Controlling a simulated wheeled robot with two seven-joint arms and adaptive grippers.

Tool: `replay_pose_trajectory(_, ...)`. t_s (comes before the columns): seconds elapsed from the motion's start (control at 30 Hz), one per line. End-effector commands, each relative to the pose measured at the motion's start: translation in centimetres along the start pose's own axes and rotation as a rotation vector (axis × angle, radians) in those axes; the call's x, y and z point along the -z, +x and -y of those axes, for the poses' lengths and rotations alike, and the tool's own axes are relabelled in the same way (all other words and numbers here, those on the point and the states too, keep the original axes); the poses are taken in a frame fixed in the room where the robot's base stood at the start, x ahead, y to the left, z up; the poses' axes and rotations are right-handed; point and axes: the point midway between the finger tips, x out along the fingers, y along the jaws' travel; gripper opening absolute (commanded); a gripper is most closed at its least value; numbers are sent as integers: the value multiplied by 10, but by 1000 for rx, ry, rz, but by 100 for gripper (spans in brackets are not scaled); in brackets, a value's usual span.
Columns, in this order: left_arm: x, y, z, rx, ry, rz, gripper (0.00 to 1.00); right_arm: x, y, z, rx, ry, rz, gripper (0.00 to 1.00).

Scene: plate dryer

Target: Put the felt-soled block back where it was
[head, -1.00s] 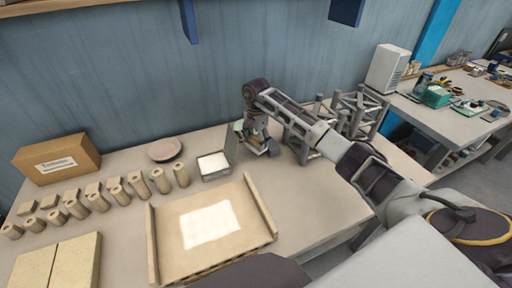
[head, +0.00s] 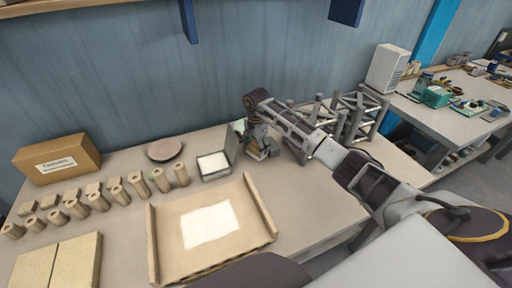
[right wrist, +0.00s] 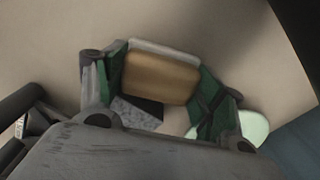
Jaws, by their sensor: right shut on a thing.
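My right gripper (head: 261,151) is at the back of the table, just right of an upright clear panel (head: 235,141). In the right wrist view, the green-padded fingers of that gripper (right wrist: 163,88) are shut on a tan wooden block (right wrist: 160,78). A pale layer, perhaps the felt, shows along the block's upper edge. In the head view the block is mostly hidden by the gripper, and I cannot tell whether it touches the table. My left gripper is not in view.
A shallow box with a white inside (head: 213,165) stands left of the panel. A wooden tray (head: 163,221) lies in front. Several wooden cylinders (head: 138,187), a round disc (head: 164,150) and a cardboard box (head: 57,158) stand left. A grey metal frame (head: 358,110) stands right.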

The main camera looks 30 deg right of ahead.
Motion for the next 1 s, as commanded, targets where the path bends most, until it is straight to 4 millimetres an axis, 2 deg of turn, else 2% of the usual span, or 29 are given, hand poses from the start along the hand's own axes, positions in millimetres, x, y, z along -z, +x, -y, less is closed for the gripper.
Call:
replay_pose_trajectory(0.1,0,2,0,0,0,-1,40,0,3,0,0,0,0,31)
replay_pose_trajectory(0.13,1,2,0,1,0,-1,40,0,3,0,0,0,0,70)
replay_pose_trajectory(0.2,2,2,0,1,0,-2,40,0,2,0,0,0,0,78)
replay_pose_trajectory(0.73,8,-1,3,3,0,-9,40,0,-1,0,-1,0,0,78)
replay_pose_trajectory(1.0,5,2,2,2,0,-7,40,1,-29,0,1,1,-3,78)
